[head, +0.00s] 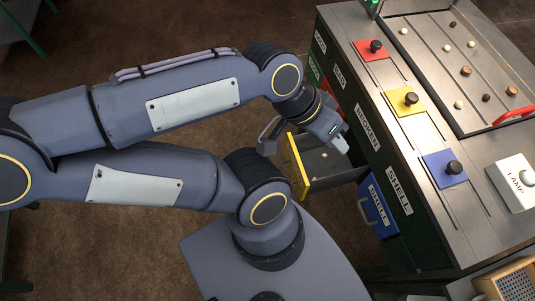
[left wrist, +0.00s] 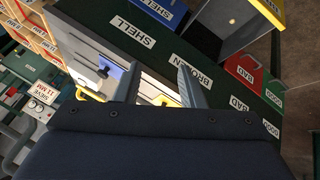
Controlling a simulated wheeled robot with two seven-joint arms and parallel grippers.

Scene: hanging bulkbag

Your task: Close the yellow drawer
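The yellow drawer (head: 297,166) is pulled out from the side of the dark sorting bench. Its yellow front stands well away from the bench, and a pale piece lies inside. In the left wrist view the open drawer (left wrist: 225,33) is at the top right, with only part of its yellow front showing. My left gripper (head: 306,138) is over the drawer area, between its front and the bench, with its fingers apart and empty. The two fingers also show apart in the left wrist view (left wrist: 158,68). Contact with the drawer cannot be told. My right gripper is out of view.
A blue drawer (head: 379,207) sits just right of the yellow one. Red (left wrist: 243,69) and green (left wrist: 272,92) drawers lie on its other side. The bench top (head: 433,165) carries red, yellow and blue knobbed plates, a tray and a lamp switch (head: 514,181). Brown floor is left of the drawer.

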